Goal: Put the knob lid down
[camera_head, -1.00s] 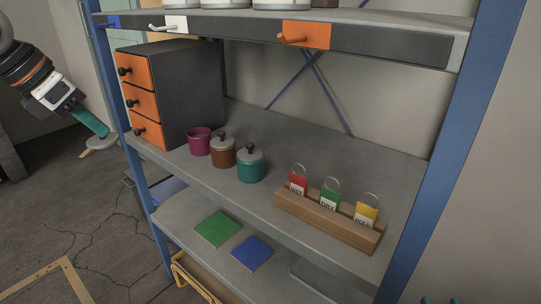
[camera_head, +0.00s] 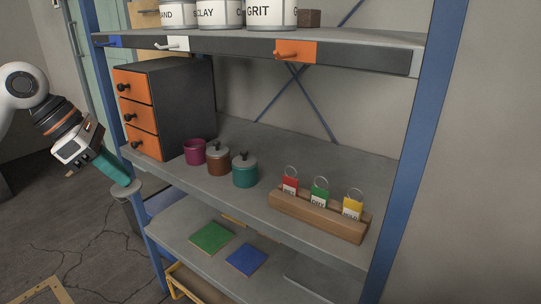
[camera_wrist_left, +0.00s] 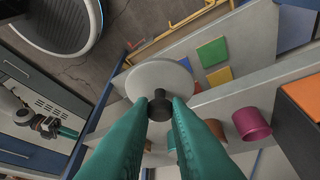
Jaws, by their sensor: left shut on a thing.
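My left gripper (camera_head: 127,183) is shut on the dark knob (camera_wrist_left: 159,105) of a round grey lid (camera_wrist_left: 160,80), left of the shelf's front edge. The lid also shows in the head view (camera_head: 153,188). The magenta pot (camera_head: 194,152) has no lid and stands at the left of a row on the middle shelf. It also shows in the left wrist view (camera_wrist_left: 251,124). The brown pot (camera_head: 217,166) and teal pot (camera_head: 244,176) beside it have grey lids with dark knobs. My right gripper (camera_wrist_left: 67,132) shows small in the left wrist view; its opening is unclear.
An orange-fronted drawer unit (camera_head: 183,105) stands left of the pots. A wooden rack (camera_head: 318,217) with red, green and yellow tags is at the right. Green (camera_head: 212,237) and blue (camera_head: 246,259) squares lie on the lower shelf. A blue post (camera_head: 152,235) rises beside the lid.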

